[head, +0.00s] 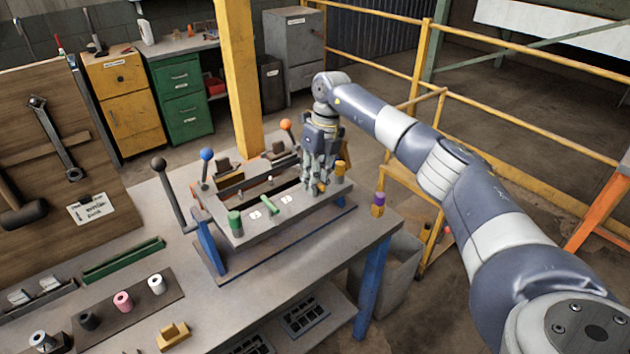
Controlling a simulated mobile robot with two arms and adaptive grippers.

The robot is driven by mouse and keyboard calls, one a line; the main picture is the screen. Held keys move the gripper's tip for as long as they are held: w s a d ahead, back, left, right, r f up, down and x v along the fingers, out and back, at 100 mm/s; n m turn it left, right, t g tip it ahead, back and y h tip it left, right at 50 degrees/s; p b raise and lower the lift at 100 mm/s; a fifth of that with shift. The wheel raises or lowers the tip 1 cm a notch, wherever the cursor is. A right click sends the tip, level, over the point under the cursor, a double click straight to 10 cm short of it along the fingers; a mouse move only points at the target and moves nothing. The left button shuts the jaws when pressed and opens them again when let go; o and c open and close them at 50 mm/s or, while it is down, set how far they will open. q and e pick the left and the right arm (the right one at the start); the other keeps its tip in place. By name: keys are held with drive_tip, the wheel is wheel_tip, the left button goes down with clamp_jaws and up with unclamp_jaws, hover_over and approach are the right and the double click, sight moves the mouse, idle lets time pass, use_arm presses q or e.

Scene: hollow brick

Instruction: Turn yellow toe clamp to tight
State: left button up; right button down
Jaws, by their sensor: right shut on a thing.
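A grey fixture plate (285,222) stands raised on blue supports on the workbench. The small yellow toe clamp (322,188) is near its right end, mostly hidden by my right gripper. My right gripper (318,188) points down over the plate, with its fingers shut on the yellow toe clamp. The clamp's angle cannot be made out. A yellow cylinder (340,169) stands just right of the fingers. A green toe clamp (270,204) and a green cylinder (235,221) are towards the plate's left end. My left gripper is not in view.
A purple-and-yellow piece (378,204) stands at the bench's right edge. Several coloured rollers (123,301) sit at the front left. A yellow post (240,80) rises behind the bench.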

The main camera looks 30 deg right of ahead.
drive_tip(key=shift+w+r, duration=0.1)
drive_tip(key=shift+r, duration=0.05)
drive_tip(key=c, duration=1.6)
unclamp_jaws()
drive_tip(key=shift+a, duration=0.1)
drive_tip(key=shift+o, duration=0.2)
wheel_tip(320, 180, up, 12)
drive_tip(key=d, duration=0.2)
drive_tip(key=shift+d, duration=0.2)
drive_tip(key=shift+f, duration=0.25)
